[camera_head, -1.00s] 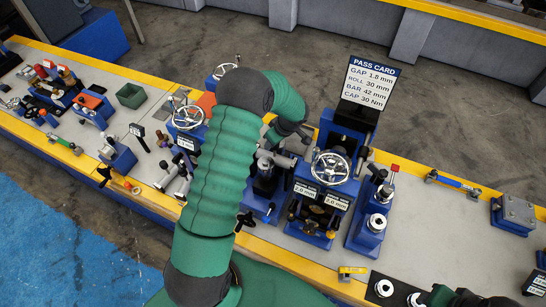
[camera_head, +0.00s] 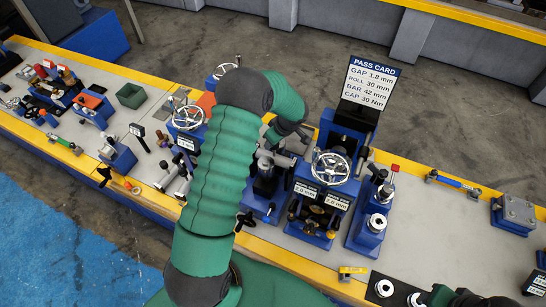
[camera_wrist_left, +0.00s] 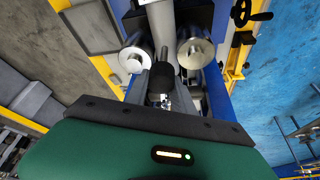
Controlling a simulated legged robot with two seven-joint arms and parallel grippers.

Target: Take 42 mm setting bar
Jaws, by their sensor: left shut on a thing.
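My left arm bends over the bench in the head view, and its gripper (camera_head: 280,158) is down beside a blue stand, partly hidden by the arm. In the left wrist view my left gripper (camera_wrist_left: 162,92) is shut on a dark-handled bar (camera_wrist_left: 162,71) with a thin metal rod beyond the handle. No size marking on it is readable, so I cannot tell if it is the 42 mm bar. A thick silver cylinder and two round metal roll ends (camera_wrist_left: 195,53) lie just beyond. My right gripper (camera_head: 480,299) is partly in view at the bottom right; its fingers are unclear.
A pass card (camera_head: 371,82) reads gap 1.8, roll 30, bar 42 mm, cap 30 Nm. A handwheel stand (camera_head: 331,168) is right of the left gripper.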

